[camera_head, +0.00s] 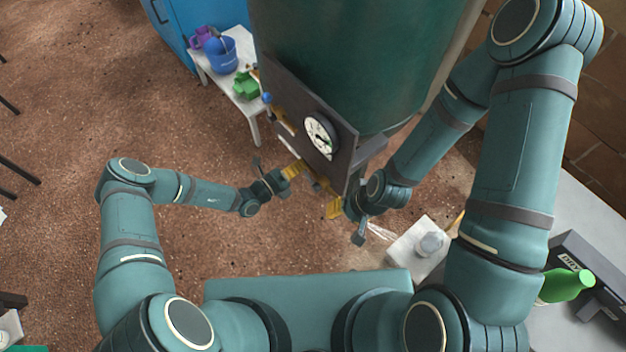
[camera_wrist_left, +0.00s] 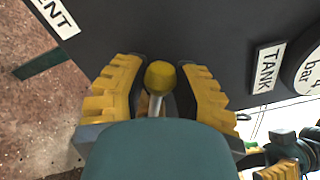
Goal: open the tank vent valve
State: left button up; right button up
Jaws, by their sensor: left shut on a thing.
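A dark panel (camera_head: 290,100) is mounted on the front of the large green tank (camera_head: 355,60). In the left wrist view, a lever with a round yellow knob (camera_wrist_left: 160,77) stands between the two yellow fingers of my left gripper (camera_wrist_left: 160,90). The gripper is shut on it. A sign ending in "ENT" (camera_wrist_left: 56,14) is at upper left, and a "TANK" sign (camera_wrist_left: 267,68) is to the right. In the head view, my left gripper (camera_head: 292,170) is at the panel's lower edge. My right gripper (camera_head: 335,208) is near the panel's lower right; its opening is unclear.
A round gauge (camera_head: 321,137) is on the panel, with a blue knob (camera_head: 267,98) at its left edge. A white table (camera_head: 243,48) with a blue bucket (camera_head: 220,55) stands behind left. A green bottle (camera_head: 566,286) lies on the right-hand bench. The brown floor at left is mostly clear.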

pick_arm(q)
jog(key=shift+f, duration=0.1)
jog(key=n, duration=0.1)
jog(key=f+n, duration=0.2)
jog(key=shift+w+a, duration=0.2)
jog(key=shift+w, duration=0.05)
jog(key=shift+f, duration=0.1)
dwell(0.3)
jog(key=shift+f+n, duration=0.85)
jog(key=shift+n, duration=0.55)
jog(key=o, duration=0.9)
jog(key=shift+w, duration=0.1)
jog(key=shift+o, duration=0.2)
jog(key=shift+a, duration=0.1)
jog(key=shift+a, duration=0.1)
